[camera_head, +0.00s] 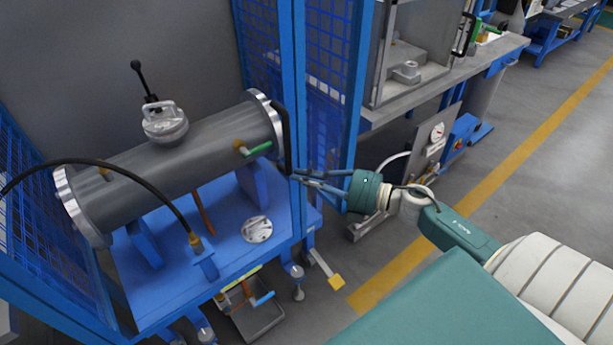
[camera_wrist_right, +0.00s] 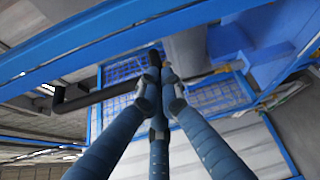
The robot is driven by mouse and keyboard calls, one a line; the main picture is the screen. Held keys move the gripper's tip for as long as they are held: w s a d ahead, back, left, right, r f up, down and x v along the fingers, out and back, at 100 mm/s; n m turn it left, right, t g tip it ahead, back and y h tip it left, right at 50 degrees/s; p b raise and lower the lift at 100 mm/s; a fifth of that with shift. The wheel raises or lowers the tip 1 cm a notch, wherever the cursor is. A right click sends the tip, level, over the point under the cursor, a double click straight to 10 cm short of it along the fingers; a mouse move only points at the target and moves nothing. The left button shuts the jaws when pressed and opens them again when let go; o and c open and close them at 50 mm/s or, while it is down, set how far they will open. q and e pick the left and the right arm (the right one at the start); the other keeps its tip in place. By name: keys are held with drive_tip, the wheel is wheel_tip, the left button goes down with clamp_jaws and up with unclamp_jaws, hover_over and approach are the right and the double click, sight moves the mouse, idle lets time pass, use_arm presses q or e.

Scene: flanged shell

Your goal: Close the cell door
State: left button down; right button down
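The cell door (camera_head: 299,110) is a blue-framed mesh panel at the right of the cell. It stands open, leaving the front of the cell uncovered. A black bar handle (camera_head: 287,140) is on its edge; in the right wrist view the handle (camera_wrist_right: 95,97) runs in from the left to the fingertips. My right gripper (camera_head: 296,175) is at the handle's lower end. Its fingers (camera_wrist_right: 161,75) are drawn close together at the tips. Whether they grip the handle or only touch it is unclear. My left gripper is out of view.
Inside the cell a grey flanged shell (camera_head: 185,165) lies on a blue stand (camera_head: 175,265), with a black hose (camera_head: 130,170) arching in front. A grey workbench (camera_head: 440,85) stands to the right. Floor with a yellow line (camera_head: 480,190) is open beyond my arm.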

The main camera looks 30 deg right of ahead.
drive_tip(key=shift+w+d+r, duration=0.35)
drive_tip(key=shift+w+r, duration=0.15)
drive_tip(key=shift+r, duration=0.2)
drive_tip(key=a+v, duration=0.1)
drive_tip(key=v, duration=1.1)
drive_tip(key=shift+s+d+f, duration=0.2)
drive_tip(key=shift+s+f, duration=0.35)
drive_tip(key=shift+f, duration=0.05)
